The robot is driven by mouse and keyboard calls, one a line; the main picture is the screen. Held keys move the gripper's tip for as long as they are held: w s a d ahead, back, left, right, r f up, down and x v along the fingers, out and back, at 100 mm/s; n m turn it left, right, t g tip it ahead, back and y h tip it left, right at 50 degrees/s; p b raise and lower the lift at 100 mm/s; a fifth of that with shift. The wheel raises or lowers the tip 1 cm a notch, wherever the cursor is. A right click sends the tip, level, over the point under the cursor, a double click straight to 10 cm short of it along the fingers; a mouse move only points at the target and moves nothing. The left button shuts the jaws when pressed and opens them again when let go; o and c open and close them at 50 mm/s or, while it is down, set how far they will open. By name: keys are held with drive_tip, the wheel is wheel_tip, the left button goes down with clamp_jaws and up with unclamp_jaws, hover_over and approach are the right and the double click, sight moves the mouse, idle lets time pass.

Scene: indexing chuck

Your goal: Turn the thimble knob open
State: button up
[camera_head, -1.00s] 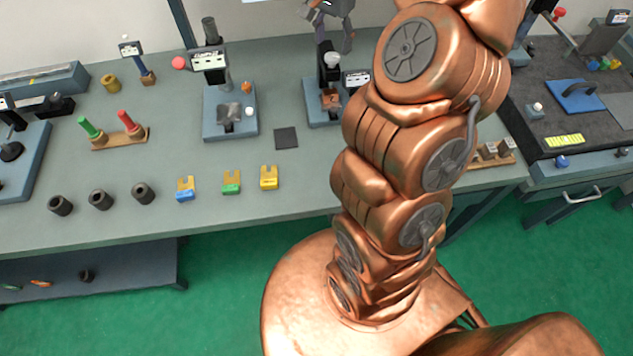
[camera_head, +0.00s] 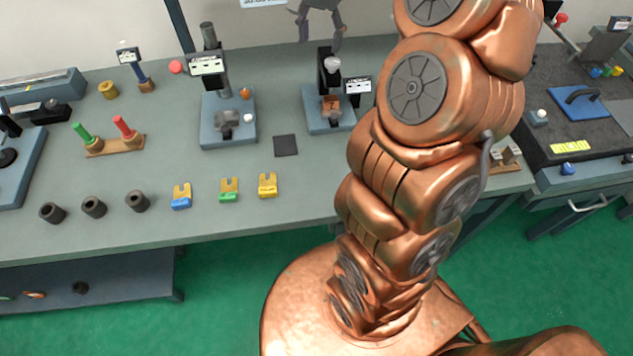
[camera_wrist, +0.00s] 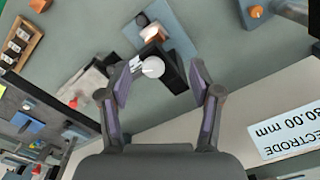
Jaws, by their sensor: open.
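A pale round knob (camera_head: 332,64), which looks like the thimble knob, sits atop the black upright (camera_head: 326,80) of a small blue-based fixture (camera_head: 315,122) at the back of the bench. A copper-brown block (camera_head: 330,102) sits below it on the base. My gripper (camera_head: 320,43) is above and behind the knob in the head view, open and empty. In the wrist view my gripper (camera_wrist: 163,75) has its fingers spread, with the pale knob (camera_wrist: 153,67) appearing between them, nearer the left finger. I see no clear contact. The knob's markings are too small to read.
A label sign (camera_head: 356,86) stands just right of the fixture. A similar blue-based fixture (camera_head: 228,130) stands to its left. Yellow-topped forked blocks (camera_head: 229,190) and dark cylinders (camera_head: 94,207) line the front. The wall with a sign (camera_wrist: 286,130) is close behind.

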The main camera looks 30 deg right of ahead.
drive_tip(key=s+a+f+n+b, duration=0.4)
drive_tip(key=s+a+n, duration=0.2)
drive_tip(key=s+a, duration=0.4)
drive_tip(key=s+a+f+n+b, duration=0.2)
drive_tip(key=s+a+f, duration=0.1)
drive_tip(key=s, duration=0.4)
drive_tip(key=s+a+f+n+g+b, duration=0.1)
drive_tip(key=s+a+f+n, duration=0.1)
drive_tip(key=s+f, duration=0.3)
drive_tip(key=shift+s+a+f+g+b, duration=0.3)
drive_tip(key=shift+s+a, duration=0.3)
drive_tip(key=shift+s, duration=0.4)
drive_tip(key=shift+r, duration=0.1)
